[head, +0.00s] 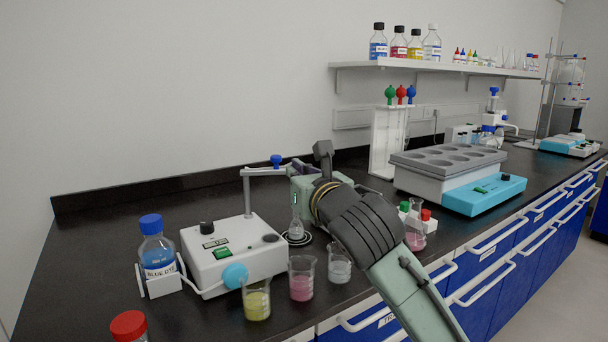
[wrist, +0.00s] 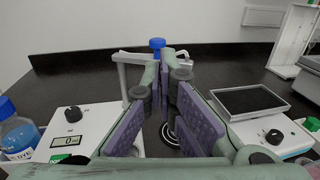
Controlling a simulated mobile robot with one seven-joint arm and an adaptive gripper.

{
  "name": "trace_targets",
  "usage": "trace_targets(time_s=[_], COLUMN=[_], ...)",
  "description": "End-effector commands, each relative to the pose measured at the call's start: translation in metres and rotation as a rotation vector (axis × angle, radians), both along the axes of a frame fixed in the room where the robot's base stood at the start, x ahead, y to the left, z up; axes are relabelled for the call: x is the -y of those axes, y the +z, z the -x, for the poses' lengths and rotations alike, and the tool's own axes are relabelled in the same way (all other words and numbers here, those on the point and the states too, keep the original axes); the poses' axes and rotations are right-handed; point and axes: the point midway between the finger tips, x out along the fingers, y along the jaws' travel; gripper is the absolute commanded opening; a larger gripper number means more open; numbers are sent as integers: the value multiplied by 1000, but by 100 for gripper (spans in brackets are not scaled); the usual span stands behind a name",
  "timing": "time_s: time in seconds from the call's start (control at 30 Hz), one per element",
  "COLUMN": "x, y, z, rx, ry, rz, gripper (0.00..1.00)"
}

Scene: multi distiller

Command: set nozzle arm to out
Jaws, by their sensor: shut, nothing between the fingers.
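The dispenser (head: 232,254) is a white box with a green switch and a black knob. Its grey nozzle arm (head: 256,171) sits on top of an upright post and reaches right, with a blue knob (head: 276,160) near its end. The wrist view shows the nozzle arm (wrist: 132,57) and blue knob (wrist: 157,44) just beyond my fingertips. My gripper (wrist: 166,72) is shut and empty, pointing at the arm's end; I cannot tell whether it touches. In the head view my gripper (head: 297,168) is right beside the arm's end and partly hides it.
A blue dye bottle (head: 157,250) stands left of the dispenser. Beakers of yellow (head: 257,304), pink (head: 301,284) and clear liquid (head: 339,268) stand in front. A balance with a dark plate (wrist: 248,100) is close on the right. The counter behind the nozzle arm is clear.

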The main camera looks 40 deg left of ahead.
Motion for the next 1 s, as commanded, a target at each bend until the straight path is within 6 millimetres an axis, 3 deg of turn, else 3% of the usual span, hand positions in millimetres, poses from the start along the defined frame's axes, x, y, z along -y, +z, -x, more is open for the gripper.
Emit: trace_targets(time_s=[0.2,0.4,1.0], x=[-38,-58,-62], y=[2,1,0], z=[-24,-38,-43], rx=[-6,-5,-1], ry=[3,2,-2], rz=[1,-1,0], gripper=[0,0,0])
